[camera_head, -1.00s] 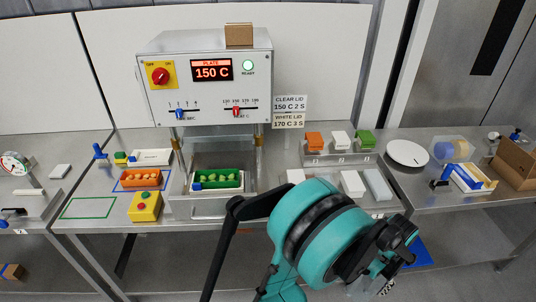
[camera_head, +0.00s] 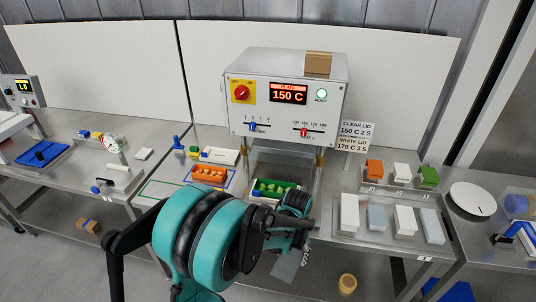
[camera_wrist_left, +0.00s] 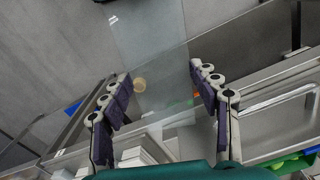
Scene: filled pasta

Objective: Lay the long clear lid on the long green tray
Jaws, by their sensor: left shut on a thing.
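The long green tray (camera_head: 275,188), with yellow and green pieces in it, sits in the open front of the sealing machine; part of its front is hidden behind my arm. Its green edge seems to show at the lower right of the left wrist view (camera_wrist_left: 290,166). My left gripper (camera_head: 300,238) is in front of the machine, a little below and right of the tray. It is shut on the long clear lid (camera_head: 287,266), a see-through sheet hanging below it. In the left wrist view the lid (camera_wrist_left: 150,45) runs between the fingers (camera_wrist_left: 160,96). My right gripper is not in view.
The sealing machine (camera_head: 285,95) reads 150 C. An orange tray (camera_head: 209,174) lies left of the green one. Several white and clear lid stacks (camera_head: 376,217) stand on a rack at the right. A round tan object (camera_head: 347,283) lies below the table.

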